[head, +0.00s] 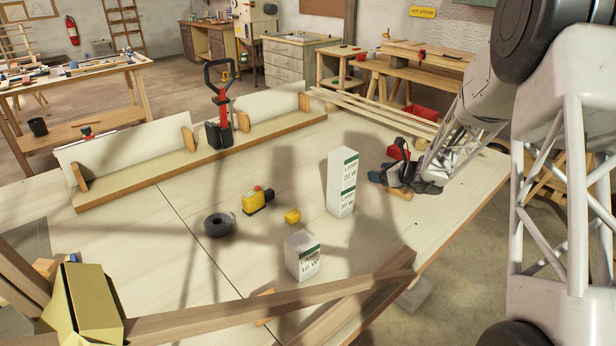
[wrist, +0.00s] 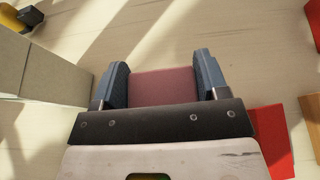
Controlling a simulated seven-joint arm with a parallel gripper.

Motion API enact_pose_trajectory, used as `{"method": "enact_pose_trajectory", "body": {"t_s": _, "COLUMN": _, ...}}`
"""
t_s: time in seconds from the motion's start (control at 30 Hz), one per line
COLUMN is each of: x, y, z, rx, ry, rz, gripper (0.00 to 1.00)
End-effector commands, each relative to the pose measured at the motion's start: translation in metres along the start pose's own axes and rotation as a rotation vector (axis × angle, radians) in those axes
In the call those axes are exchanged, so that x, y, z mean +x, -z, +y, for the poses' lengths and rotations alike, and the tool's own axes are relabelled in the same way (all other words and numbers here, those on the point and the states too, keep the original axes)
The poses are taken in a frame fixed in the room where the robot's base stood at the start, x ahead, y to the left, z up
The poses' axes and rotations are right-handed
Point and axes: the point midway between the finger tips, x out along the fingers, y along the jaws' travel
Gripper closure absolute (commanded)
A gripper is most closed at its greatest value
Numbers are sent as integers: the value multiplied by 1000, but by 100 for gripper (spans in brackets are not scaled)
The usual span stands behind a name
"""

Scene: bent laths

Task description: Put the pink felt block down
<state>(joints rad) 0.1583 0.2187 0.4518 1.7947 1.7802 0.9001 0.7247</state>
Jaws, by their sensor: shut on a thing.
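The pink felt block (wrist: 163,87) sits between the two blue fingertips of my gripper (wrist: 165,85) in the wrist view. Both fingers touch its sides, so my gripper is shut on it. In the head view my gripper (head: 386,174) is low over the right side of the pale table (head: 380,250), to the right of the tall lamp box. The block is hard to make out there behind the fingers. I cannot tell whether its underside touches the table.
The tall white and green lamp box (head: 342,183) stands close by, left of my gripper. A red piece (wrist: 272,140) lies close on the other side. Open tabletop lies toward the front right.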

Motion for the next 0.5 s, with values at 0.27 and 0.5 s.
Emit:
{"method": "enact_pose_trajectory", "body": {"t_s": 0.27, "x": 25, "y": -17, "z": 11, "rx": -31, "ry": -73, "rz": -1, "gripper": 55}}
{"method": "enact_pose_trajectory", "body": {"t_s": 0.5, "x": 76, "y": -51, "z": 39, "rx": -98, "ry": -235, "rz": 0, "gripper": 55}}
